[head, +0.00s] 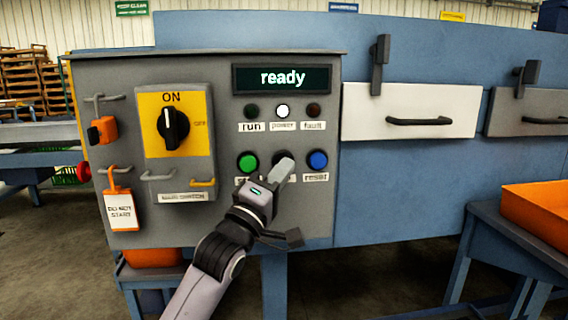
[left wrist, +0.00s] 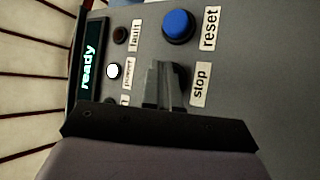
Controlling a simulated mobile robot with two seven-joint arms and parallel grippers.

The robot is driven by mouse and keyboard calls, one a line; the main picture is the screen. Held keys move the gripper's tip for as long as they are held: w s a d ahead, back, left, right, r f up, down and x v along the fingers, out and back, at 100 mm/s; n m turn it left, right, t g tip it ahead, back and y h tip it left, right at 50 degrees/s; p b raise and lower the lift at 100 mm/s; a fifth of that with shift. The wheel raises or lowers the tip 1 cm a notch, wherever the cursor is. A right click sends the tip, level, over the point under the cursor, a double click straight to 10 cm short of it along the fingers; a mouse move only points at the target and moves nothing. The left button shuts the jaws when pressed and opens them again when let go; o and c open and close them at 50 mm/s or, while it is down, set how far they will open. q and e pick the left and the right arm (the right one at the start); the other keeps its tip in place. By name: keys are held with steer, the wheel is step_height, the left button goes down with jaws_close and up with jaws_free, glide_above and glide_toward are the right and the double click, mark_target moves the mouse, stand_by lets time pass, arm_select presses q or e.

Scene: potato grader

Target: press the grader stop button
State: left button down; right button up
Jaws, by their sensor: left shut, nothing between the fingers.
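The control panel (head: 225,215) stands ahead, with its display (head: 282,78) reading "ready". The stop button is black and mostly hidden behind my left gripper (head: 284,170) in the head view. In the left wrist view a dark part of the stop button (left wrist: 182,74) shows beside the fingertips, above the "stop" label (left wrist: 200,84). My left gripper (left wrist: 163,84) is shut and empty, with its fingertips in front of or at the button. I cannot tell whether they touch it. My right gripper is in neither view.
A green button (head: 247,161) sits left of the stop button and a blue reset button (head: 317,160) sits right. The white power lamp (head: 283,111) is lit. A rotary switch (head: 172,128) and an orange tag (head: 119,209) are further left.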

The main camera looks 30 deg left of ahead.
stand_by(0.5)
arm_select(q)
steer(key=shift+s+d+p, duration=0.35)
steer(key=shift+s+d, duration=0.1)
steer(key=shift+s, duration=0.2)
steer(key=s+d, duration=0.1)
steer(key=s, duration=0.1)
steer(key=s+d+p, duration=0.1)
steer(key=s+d, duration=0.1)
stand_by(0.4)
stand_by(0.5)
